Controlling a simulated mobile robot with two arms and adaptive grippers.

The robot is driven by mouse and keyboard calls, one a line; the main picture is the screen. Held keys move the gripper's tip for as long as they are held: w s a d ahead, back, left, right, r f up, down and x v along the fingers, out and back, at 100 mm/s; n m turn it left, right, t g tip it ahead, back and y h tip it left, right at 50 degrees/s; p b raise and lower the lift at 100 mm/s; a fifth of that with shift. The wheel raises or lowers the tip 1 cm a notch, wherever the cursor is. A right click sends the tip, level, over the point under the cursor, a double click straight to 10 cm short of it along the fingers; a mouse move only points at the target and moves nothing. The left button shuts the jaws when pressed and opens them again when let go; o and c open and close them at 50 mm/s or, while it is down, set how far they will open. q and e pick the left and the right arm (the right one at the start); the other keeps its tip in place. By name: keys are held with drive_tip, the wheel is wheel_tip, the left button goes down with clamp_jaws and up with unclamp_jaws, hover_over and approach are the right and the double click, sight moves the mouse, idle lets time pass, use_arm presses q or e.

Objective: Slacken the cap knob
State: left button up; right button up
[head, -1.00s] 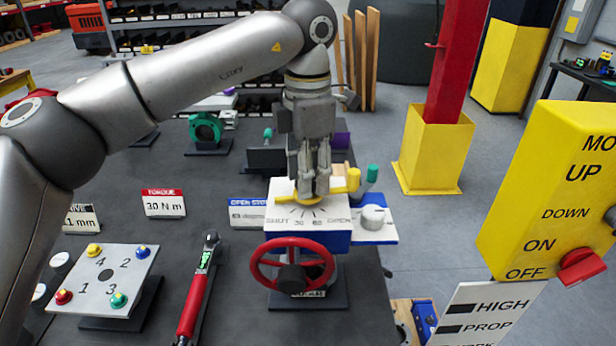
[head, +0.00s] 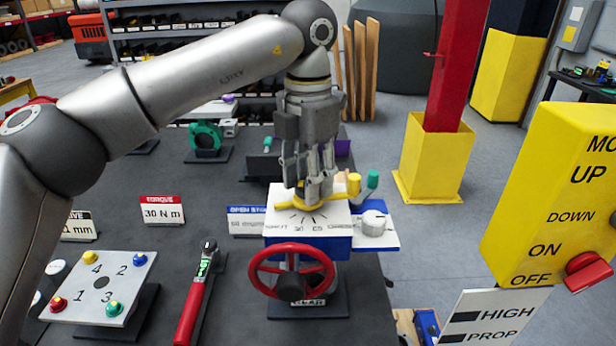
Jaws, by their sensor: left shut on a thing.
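The valve actuator (head: 308,242) is a blue box with a white top marked with a SHUT to OPEN scale. A yellow pointer (head: 284,206) lies on that top. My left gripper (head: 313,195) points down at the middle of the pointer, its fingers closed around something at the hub. The fingers hide the part held, and I cannot make out a separate cap knob there. A grey round knob (head: 373,222) stands on a white plate at the box's right side, apart from the gripper. My right gripper is not in view.
A red handwheel (head: 291,271) is on the actuator's front.

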use_arm(q)
drive_tip(key=shift+r, duration=0.1)
drive_tip(key=o, duration=1)
wheel_tip(320, 180, up, 12)
drive_tip(key=shift+f, duration=0.1)
